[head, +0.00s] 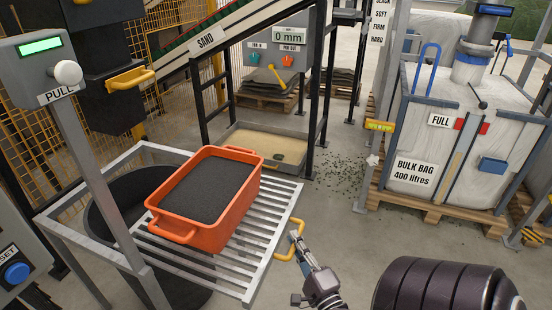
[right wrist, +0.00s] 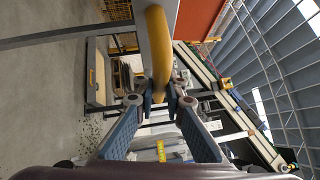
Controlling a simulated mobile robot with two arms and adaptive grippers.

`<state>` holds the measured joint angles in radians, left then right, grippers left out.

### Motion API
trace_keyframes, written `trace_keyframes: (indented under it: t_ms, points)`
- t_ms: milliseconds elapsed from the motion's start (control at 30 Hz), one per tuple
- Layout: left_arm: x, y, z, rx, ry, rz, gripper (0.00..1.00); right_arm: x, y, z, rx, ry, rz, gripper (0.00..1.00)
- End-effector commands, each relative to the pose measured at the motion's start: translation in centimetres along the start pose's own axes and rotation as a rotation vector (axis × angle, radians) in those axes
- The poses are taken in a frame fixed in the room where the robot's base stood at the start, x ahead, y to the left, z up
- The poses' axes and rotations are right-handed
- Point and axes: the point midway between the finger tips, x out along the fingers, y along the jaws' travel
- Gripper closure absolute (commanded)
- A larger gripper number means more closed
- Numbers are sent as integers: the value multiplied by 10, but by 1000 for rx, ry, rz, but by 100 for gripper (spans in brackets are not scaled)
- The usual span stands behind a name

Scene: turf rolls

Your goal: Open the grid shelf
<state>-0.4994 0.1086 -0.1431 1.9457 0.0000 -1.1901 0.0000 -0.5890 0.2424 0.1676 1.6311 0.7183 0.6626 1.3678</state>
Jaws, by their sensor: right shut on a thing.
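The grid shelf (head: 255,245) is a pale metal frame with parallel slats. It sits level in front of a dark round bin (head: 120,215), partly over it. An orange tub (head: 240,206) filled with dark material rests on the slats. A yellow handle (head: 291,244) sticks out from the shelf's right edge. My right gripper (head: 300,241) is shut on this handle. In the right wrist view the fingertips (right wrist: 159,98) close around the yellow bar (right wrist: 158,45). My left gripper is not in view.
A post with a PULL knob (head: 68,73) stands at the left, near a blue RESET button (head: 17,273). A bulk bag (head: 460,130) on a wooden pallet (head: 440,207) stands at the right. Clear floor lies between shelf and pallet, with scattered green bits.

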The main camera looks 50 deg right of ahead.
Motion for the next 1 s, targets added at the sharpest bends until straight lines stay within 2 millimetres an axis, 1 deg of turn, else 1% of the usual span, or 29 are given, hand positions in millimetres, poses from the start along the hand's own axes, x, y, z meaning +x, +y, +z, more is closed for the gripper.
trace_keyframes:
  t_ms: [33,100,233,700,733,867,1000]
  points:
    - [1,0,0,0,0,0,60,-6,0,-5,-3,-1,6,100]
    - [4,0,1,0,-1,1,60,-11,-1,-10,-2,-1,6,100]
    - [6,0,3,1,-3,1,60,-17,-3,-16,-1,0,5,100]
    - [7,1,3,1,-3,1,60,-20,-3,-19,0,0,4,100]
    - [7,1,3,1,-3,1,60,-20,-3,-19,0,0,4,86]
    - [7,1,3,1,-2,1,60,-20,-4,-19,0,0,3,72]
    - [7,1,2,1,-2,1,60,-19,-4,-19,0,0,2,71]
